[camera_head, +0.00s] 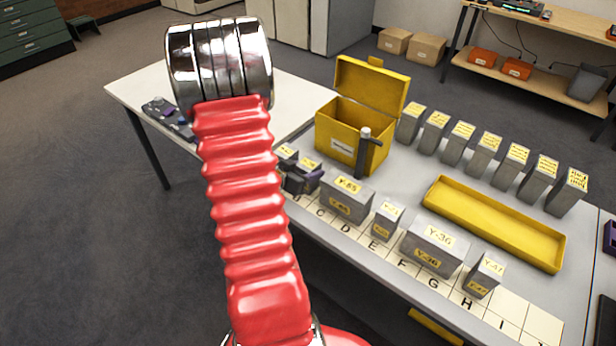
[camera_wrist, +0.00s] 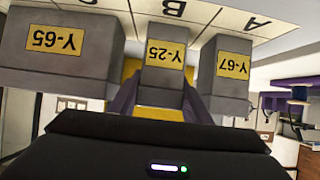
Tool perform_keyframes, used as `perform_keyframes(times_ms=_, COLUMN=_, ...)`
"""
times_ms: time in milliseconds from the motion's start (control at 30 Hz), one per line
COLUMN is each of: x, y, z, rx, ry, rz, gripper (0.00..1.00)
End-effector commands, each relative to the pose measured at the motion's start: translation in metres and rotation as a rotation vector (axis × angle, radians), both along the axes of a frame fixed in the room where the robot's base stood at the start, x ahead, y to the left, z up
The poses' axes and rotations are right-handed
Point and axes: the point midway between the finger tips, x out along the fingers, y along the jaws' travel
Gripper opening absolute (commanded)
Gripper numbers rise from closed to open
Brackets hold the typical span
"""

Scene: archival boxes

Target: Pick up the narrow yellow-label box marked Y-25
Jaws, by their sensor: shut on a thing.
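The narrow grey box with the yellow label Y-25 (camera_wrist: 163,62) stands in the middle of the wrist view, which shows it upside down. The purple fingers of my gripper (camera_wrist: 162,103) are on its two sides, shut on it. Box Y-65 (camera_wrist: 62,50) is on one side of it and box Y-67 (camera_wrist: 224,70) on the other, with narrow gaps. In the head view my dark gripper (camera_head: 304,180) is at the near row of boxes, partly covering the Y-25 box (camera_head: 309,163). I cannot tell whether the box is off the table.
Larger boxes Y-65 (camera_head: 347,198) and Y-36 (camera_head: 434,246) stand along the lettered strip. An open yellow box (camera_head: 340,140) is behind my gripper, beside a dark upright post. A yellow tray (camera_head: 494,222) lies to the right, before a row of several grey boxes.

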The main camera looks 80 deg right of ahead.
Motion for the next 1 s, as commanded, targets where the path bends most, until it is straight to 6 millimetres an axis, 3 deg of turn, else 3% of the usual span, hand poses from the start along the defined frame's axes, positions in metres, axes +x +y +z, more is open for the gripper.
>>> perform_keyframes(times_ms=300, x=0.000, y=0.000, z=0.000, rx=0.000, ry=0.000, rz=0.001, gripper=0.15)
perform_keyframes(times_ms=667, x=0.001, y=0.000, z=0.004, rx=-0.001, ry=-0.001, rz=0.000, gripper=0.15)
perform_keyframes(times_ms=1000, x=0.001, y=-0.001, z=0.036, rx=-0.006, ry=-0.004, rz=0.000, gripper=0.15)
